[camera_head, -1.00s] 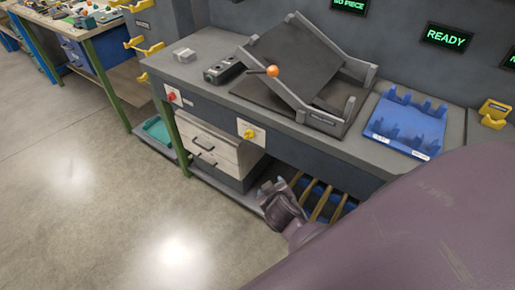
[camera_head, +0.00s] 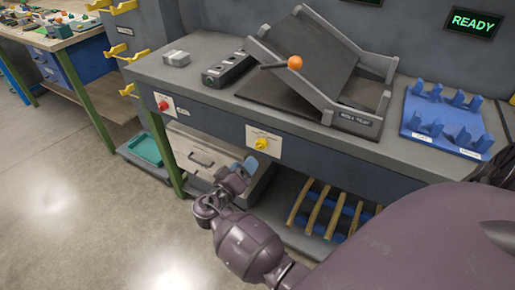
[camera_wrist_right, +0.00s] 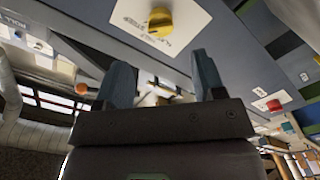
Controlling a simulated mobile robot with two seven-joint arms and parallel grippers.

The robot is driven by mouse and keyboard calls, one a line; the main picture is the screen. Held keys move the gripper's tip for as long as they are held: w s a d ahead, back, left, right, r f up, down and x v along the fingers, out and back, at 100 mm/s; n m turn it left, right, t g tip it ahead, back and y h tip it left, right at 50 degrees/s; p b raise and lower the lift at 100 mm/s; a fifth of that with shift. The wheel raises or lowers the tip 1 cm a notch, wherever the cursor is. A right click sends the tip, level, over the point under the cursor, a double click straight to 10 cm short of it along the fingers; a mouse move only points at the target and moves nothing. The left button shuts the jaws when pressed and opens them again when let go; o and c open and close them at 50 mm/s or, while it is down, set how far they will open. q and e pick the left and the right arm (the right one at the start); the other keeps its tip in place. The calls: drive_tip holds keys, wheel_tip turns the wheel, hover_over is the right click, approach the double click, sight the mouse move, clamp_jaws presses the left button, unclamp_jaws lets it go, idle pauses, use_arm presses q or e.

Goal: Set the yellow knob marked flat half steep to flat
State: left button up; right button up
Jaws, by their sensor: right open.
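The yellow knob (camera_head: 262,144) sits on a white plate (camera_head: 264,155) on the dark front face of the bench. Its markings are too small to read in the head view, and I cannot tell which mark it points to. In the right wrist view the knob (camera_wrist_right: 160,22) is beyond the fingertips, near the top edge, with blurred print on its plate. My right gripper (camera_head: 249,168) is open and empty, just below the knob and apart from it. Its two blue-grey fingers (camera_wrist_right: 163,78) stand spread in the wrist view. My left gripper is not in view.
A red knob (camera_head: 163,105) is on the same front face to the left. Above are a tilting frame with an orange ball-ended lever (camera_head: 294,62) and a blue rack (camera_head: 445,120). Drawers (camera_head: 196,150) and a lower shelf with wooden rods (camera_head: 318,208) lie beneath.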

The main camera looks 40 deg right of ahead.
sight(258, 148)
drive_tip(key=x, duration=0.8)
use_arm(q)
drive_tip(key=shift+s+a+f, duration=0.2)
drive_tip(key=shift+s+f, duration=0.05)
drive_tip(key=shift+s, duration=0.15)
use_arm(e)
drive_tip(key=shift+w+d, duration=0.25)
drive_tip(key=shift+d, duration=0.2)
drive_tip(key=shift+c, duration=0.4)
drive_tip(key=c, duration=0.8)
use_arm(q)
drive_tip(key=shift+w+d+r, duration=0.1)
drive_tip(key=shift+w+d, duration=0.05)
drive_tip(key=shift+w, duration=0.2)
use_arm(e)
drive_tip(key=shift+c, duration=0.2)
